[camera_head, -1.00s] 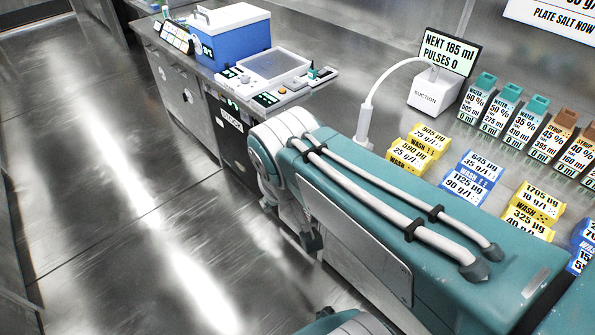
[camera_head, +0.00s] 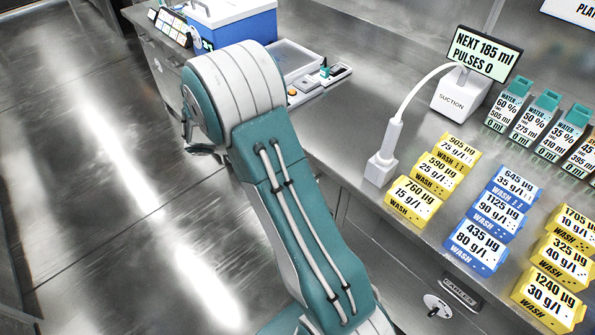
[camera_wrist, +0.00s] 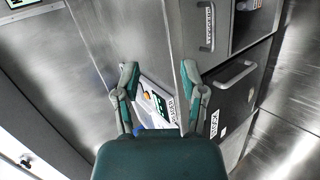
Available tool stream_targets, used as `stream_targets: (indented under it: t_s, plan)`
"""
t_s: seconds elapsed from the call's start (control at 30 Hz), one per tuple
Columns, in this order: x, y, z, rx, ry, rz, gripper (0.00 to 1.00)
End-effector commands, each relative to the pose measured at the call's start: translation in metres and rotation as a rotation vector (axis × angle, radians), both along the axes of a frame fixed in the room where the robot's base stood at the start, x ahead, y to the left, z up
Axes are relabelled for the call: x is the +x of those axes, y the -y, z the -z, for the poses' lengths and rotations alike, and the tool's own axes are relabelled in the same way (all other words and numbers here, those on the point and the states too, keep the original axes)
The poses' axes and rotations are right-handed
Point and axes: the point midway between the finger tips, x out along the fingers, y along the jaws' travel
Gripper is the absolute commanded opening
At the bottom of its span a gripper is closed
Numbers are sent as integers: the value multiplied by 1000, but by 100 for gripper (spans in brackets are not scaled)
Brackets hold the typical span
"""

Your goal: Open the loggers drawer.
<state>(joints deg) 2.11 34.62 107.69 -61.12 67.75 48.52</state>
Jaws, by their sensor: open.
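My gripper (camera_wrist: 160,72) is open in the wrist view, its two teal-and-grey fingers apart with nothing held between them. Beyond its right finger are a grey front with a bar handle (camera_wrist: 209,30) and a small label too small to read surely. Below that, a dark front (camera_wrist: 235,95) has a larger bar handle (camera_wrist: 238,74) and a white label that seems to read STOCK. I cannot tell which front is the loggers drawer. Neither handle is between the fingers.
The counter carries a blue box (camera_head: 240,22), a suction stand (camera_head: 460,95), yellow wash blocks (camera_head: 415,203), blue wash blocks (camera_head: 475,247) and teal-capped water bottles (camera_head: 541,112). A labelled handle (camera_head: 461,293) and a knob (camera_head: 437,306) sit on the front below. Open floor (camera_head: 90,180) lies left.

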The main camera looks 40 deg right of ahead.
Motion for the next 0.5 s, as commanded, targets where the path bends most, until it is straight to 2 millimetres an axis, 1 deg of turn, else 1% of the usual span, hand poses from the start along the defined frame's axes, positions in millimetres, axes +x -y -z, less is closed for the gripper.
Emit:
stream_targets:
  t_s: [0.03,0.17,0.2,0.33,0.4,0.5]
  plan:
    - [7,6,21,-38,-19,-10,54]
    - [24,19,65,-138,-36,-43,54]
    - [29,22,79,-169,-40,-56,54]
    - [40,32,128,-257,-43,-108,54]
    - [43,36,156,-299,-41,-141,54]
    - [45,40,191,-348,-34,-186,54]
